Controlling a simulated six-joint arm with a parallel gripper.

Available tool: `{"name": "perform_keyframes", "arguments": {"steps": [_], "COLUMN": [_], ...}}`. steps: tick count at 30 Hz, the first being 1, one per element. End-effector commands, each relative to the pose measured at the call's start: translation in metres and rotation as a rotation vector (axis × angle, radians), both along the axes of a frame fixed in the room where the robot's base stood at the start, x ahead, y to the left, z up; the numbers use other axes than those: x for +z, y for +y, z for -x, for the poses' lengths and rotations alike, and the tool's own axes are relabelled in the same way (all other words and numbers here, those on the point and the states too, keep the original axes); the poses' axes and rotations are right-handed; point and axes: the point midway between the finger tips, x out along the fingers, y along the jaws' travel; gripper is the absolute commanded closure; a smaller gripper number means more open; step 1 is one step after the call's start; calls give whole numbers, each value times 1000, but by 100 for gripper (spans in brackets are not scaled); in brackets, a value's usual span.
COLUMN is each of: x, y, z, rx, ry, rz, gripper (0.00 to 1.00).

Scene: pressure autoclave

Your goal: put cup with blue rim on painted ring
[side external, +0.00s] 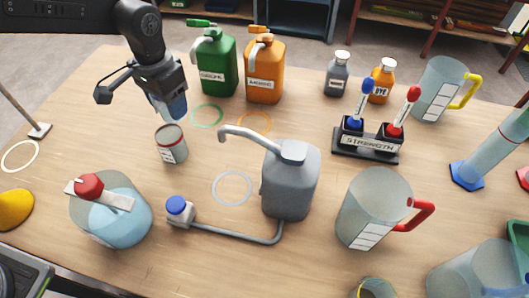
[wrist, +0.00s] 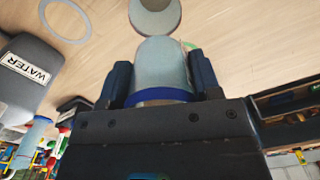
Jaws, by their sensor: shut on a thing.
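My gripper (wrist: 160,88) is shut on the cup with the blue rim (wrist: 160,65). The cup's blue rim is at the palm end between the fingers. In the side view the held cup (side external: 174,106) hangs under my gripper, above the table and close behind the red-rimmed cup (side external: 172,150). Painted rings lie on the table: a pale one (side external: 214,188) left of the grey jug, a green one (side external: 207,105) near the green jug, an orange one (side external: 241,121), and a white one (side external: 20,142) at the left edge.
The grey jug (side external: 290,180) has a long spout reaching toward my gripper. A pipe (side external: 235,234) with a blue-capped end runs along the front. A red-capped flask (side external: 115,222) stands front left. The green jug (side external: 217,68) and orange jug (side external: 264,75) stand behind.

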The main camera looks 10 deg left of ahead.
Motion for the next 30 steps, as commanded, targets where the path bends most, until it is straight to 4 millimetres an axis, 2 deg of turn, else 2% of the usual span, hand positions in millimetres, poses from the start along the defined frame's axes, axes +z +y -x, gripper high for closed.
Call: {"name": "perform_keyframes", "arguments": {"steps": [12,15,19,23,30], "x": [-51,-60,-66,-72,-104], "y": [-85,-101,-111,-113,-112], "z": [11,12,13,13,13], "rx": [-7,-5,-3,-2,-1], "ry": [2,1,0,2,2], "rz": [-1,0,0,-1,-1], "gripper": [65,65,65,65,65]}}
